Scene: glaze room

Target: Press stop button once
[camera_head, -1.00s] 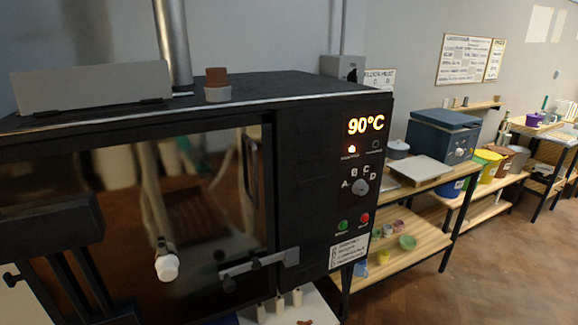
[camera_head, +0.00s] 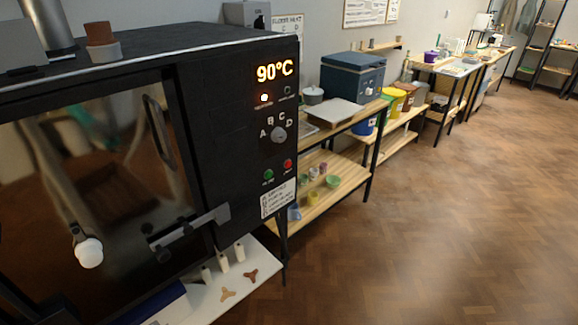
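The black kiln (camera_head: 235,115) fills the left of the head view, its front panel facing me at an angle. A red button (camera_head: 288,164) sits low on that panel, right of a green button (camera_head: 268,174). The small labels under both are too blurred to read; the red one looks like the stop button. The display (camera_head: 274,72) reads 90°C, and a small lamp (camera_head: 264,98) below it glows. A grey dial (camera_head: 278,134) sits among the letters A to D. Nothing touches the red button. My gripper is not in view.
A latch bar (camera_head: 190,228) and a white knob (camera_head: 88,252) stick out from the kiln's front. A low white shelf (camera_head: 235,290) under it holds small pieces. A wooden shelf unit (camera_head: 335,185) stands right of the kiln. The wood floor (camera_head: 430,240) at right is clear.

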